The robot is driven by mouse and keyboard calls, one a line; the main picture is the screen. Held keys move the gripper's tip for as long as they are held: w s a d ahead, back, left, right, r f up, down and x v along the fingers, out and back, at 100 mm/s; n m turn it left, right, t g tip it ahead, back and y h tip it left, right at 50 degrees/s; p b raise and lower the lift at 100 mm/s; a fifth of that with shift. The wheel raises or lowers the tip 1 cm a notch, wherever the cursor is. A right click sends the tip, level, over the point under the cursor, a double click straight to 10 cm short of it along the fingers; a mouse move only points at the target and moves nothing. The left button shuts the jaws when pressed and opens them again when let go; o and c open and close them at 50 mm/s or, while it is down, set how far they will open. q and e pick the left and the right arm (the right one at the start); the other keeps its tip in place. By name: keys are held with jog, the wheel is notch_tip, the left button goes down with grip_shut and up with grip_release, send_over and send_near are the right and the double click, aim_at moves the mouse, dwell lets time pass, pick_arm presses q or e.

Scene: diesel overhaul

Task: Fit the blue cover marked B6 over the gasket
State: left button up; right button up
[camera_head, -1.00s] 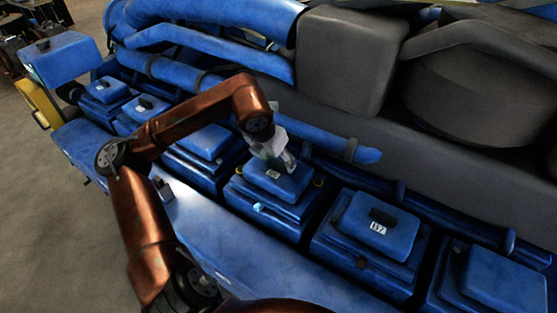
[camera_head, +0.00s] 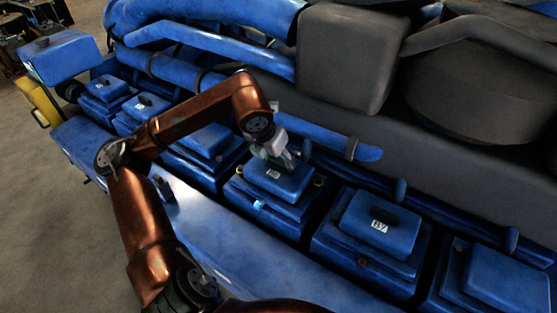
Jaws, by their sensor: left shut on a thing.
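A blue box-shaped cover (camera_head: 275,183) with a small white label sits at the middle of the engine's row of covers. The label is too small to read surely; it stands just left of the cover marked B7 (camera_head: 378,225). My left gripper (camera_head: 283,157) is at the cover's top, shut on its handle, which the fingers mostly hide. The cover is over a blue stepped housing (camera_head: 262,208); I cannot tell whether it is fully seated. No gasket can be made out. My right gripper is not in view.
Several similar blue covers line the engine, including one at the right (camera_head: 505,280). Another blue cover (camera_head: 60,55) rests on a yellow stand (camera_head: 38,98) at the far left. A blue pipe (camera_head: 330,137) and a large grey block (camera_head: 345,60) stand close behind the gripper.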

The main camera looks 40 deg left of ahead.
pick_arm(q)
jog(key=o, duration=1.5)
jog(key=shift+f, duration=0.1)
jog(key=v, duration=1.2)
